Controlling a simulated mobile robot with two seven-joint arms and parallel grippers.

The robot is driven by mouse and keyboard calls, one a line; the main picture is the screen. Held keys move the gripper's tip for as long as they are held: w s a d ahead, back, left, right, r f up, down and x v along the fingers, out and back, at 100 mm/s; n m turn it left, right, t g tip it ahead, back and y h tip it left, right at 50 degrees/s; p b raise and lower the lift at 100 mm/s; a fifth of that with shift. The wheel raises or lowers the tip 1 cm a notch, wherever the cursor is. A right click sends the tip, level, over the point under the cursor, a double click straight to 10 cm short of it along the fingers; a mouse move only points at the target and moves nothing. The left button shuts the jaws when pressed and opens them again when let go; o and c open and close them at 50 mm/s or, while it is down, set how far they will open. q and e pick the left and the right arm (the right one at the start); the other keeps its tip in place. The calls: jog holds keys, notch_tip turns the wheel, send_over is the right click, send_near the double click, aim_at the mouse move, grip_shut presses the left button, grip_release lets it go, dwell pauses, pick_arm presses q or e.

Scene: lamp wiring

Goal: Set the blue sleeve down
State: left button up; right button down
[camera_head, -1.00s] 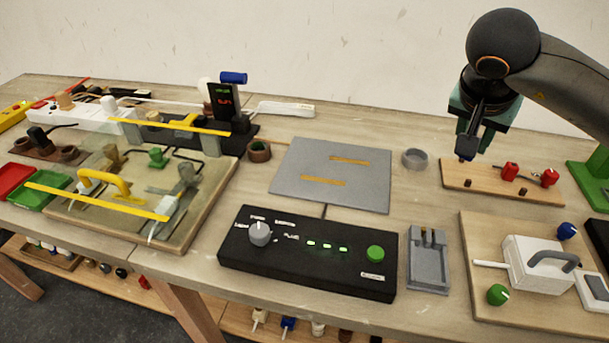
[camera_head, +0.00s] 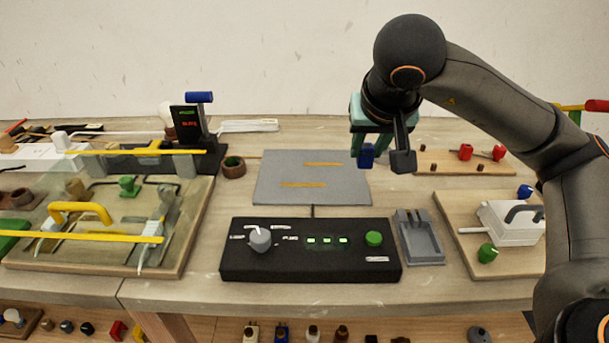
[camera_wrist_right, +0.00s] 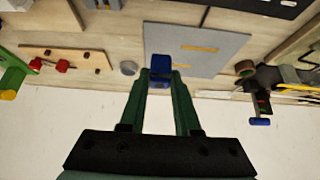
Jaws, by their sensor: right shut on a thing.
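The blue sleeve (camera_head: 366,156) is a small dark blue piece held at the fingertips of my right gripper (camera_head: 371,144). In the head view it appears above the right edge of the grey mat (camera_head: 265,188) with two orange strips. In the right wrist view the sleeve (camera_wrist_right: 158,68) sits between the two green fingers, in front of the mat (camera_wrist_right: 215,62). My right gripper is shut on it and points down. The sleeve looks raised above the bench; the exact gap is unclear. My left gripper is not in view.
A small grey ring (camera_wrist_right: 129,68) stands beside the mat. A board with red parts (camera_head: 465,152) is at the right. A black control box (camera_head: 310,262) and a grey tray (camera_head: 420,250) lie in front. A brown ring (camera_head: 233,168) is left of the mat.

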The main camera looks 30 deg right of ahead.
jog(key=w+f, duration=0.3)
jog(key=w, duration=0.1)
jog(key=w+d+f+b, duration=0.1)
jog(key=w+f, duration=0.2)
jog(key=w, duration=0.1)
jog(key=w+f, duration=0.3)
jog(key=w, duration=0.2)
jog(key=shift+d+f+b, duration=0.15)
jog(key=shift+d+b, duration=0.2)
jog(key=shift+d, duration=0.05)
jog(key=shift+w+f, duration=0.2)
jog(key=shift+f, duration=1.6)
jog(key=shift+b, duration=0.3)
jog(key=shift+f, duration=0.2)
jog(key=c, duration=0.6)
grip_release()
jog(key=shift+r, duration=0.1)
